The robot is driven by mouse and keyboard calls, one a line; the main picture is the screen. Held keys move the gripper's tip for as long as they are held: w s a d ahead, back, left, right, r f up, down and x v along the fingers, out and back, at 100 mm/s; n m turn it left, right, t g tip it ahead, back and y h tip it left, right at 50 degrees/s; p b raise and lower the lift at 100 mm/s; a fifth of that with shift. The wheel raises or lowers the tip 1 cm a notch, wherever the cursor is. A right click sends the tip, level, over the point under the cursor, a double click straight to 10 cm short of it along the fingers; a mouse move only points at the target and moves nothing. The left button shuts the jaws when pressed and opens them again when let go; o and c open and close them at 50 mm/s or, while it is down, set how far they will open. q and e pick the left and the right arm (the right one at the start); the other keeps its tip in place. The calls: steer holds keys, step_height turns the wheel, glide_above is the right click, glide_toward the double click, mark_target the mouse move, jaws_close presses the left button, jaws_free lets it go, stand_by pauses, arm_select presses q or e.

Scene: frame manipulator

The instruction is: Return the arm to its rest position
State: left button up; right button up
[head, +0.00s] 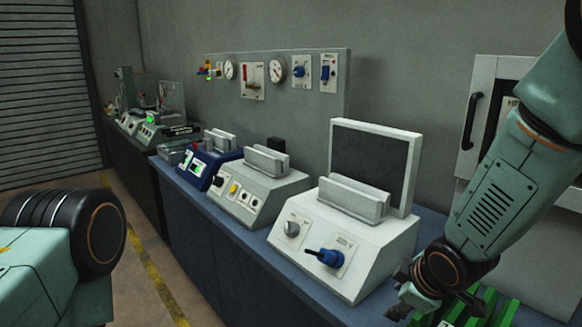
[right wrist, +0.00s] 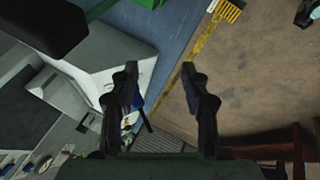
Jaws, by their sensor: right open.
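My right arm (head: 500,190) comes in from the upper right of the head view and reaches down over the right end of the bench. Its gripper (head: 405,302) is at the bottom, to the right of the nearest white console (head: 345,270), and partly cut by the frame's lower edge. In the right wrist view the two dark fingers of the right gripper (right wrist: 160,75) stand apart with nothing between them. My left gripper is not in view.
Green slotted parts (head: 488,308) lie close to my right gripper. The white console has a blue lever (head: 326,256) and a dark screen (head: 372,160) behind it. A white cabinet (head: 480,125) hangs behind my right arm. The floor (head: 135,290) left of the bench is clear.

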steer(key=s+f+m+g+b, duration=0.1)
steer(key=s+f+m+b, duration=0.1)
steer(key=s+f+m, duration=0.6)
steer(key=s+f+m+g+b, duration=0.15)
steer(key=s+f, duration=0.45)
steer(key=f, duration=0.6)
steer(key=s+d+f+m+g+b, duration=0.1)
steer(key=s+f, duration=0.4)
steer(key=s, duration=0.5)
steer(key=s+d+f+m+g+b, duration=0.1)
steer(key=s+f+g+b, duration=0.1)
steer(key=s+f, duration=0.4)
steer(key=s+b, duration=0.1)
steer(key=s, duration=0.2)
steer(key=shift+s+f+g+h+b, duration=0.25)
steer(key=shift+s+g+h+b, duration=0.1)
steer(key=shift+h, duration=0.05)
steer(key=shift+m, duration=0.25)
